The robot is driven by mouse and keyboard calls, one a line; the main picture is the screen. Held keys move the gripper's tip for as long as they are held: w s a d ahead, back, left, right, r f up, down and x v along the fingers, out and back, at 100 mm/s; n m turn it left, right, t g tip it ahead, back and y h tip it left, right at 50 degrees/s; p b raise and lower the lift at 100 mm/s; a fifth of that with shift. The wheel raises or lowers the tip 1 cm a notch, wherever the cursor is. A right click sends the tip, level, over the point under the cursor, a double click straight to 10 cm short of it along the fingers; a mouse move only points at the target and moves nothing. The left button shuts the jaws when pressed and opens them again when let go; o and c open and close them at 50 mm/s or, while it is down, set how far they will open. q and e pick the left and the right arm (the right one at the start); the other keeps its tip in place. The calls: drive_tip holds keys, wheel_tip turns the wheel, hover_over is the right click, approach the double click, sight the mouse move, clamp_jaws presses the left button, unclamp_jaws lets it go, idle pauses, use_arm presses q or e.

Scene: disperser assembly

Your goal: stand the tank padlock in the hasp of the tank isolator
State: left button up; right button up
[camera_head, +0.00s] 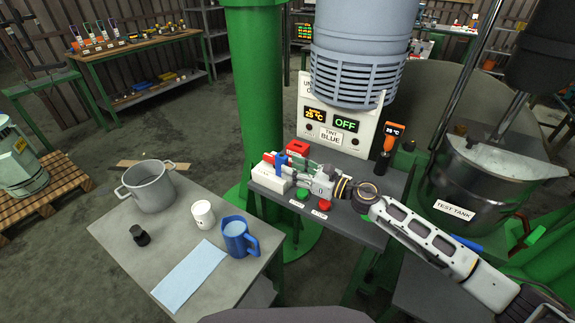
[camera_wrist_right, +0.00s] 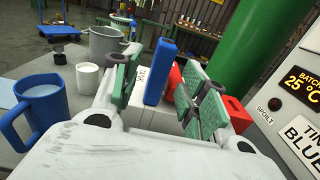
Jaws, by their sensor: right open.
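A blue upright block (camera_head: 281,161), which looks like the tank padlock, stands at a white box (camera_head: 272,180) on the left end of the small grey bench. In the right wrist view the blue block (camera_wrist_right: 160,72) rises between my right gripper's (camera_wrist_right: 157,82) two green-padded fingers, with a gap at each side. The white box (camera_wrist_right: 139,78) carries a partly hidden label and looks like the tank isolator. A red part (camera_wrist_right: 174,80) shows behind the blue block. My right gripper (camera_head: 288,167) is open. The hasp and the block's lower end are hidden. My left gripper is out of view.
A red box (camera_head: 298,148) stands close behind my right gripper. Green and red buttons (camera_head: 325,204) are in front. The tin panel (camera_head: 338,130) stands behind. The left table holds a pot (camera_head: 150,188), a white mug (camera_head: 203,214) and a blue jug (camera_head: 239,238).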

drive_tip(key=shift+v, duration=1.55)
drive_tip(key=shift+d+r, duration=0.1)
drive_tip(key=shift+r, duration=0.15)
drive_tip(key=shift+r, duration=0.1)
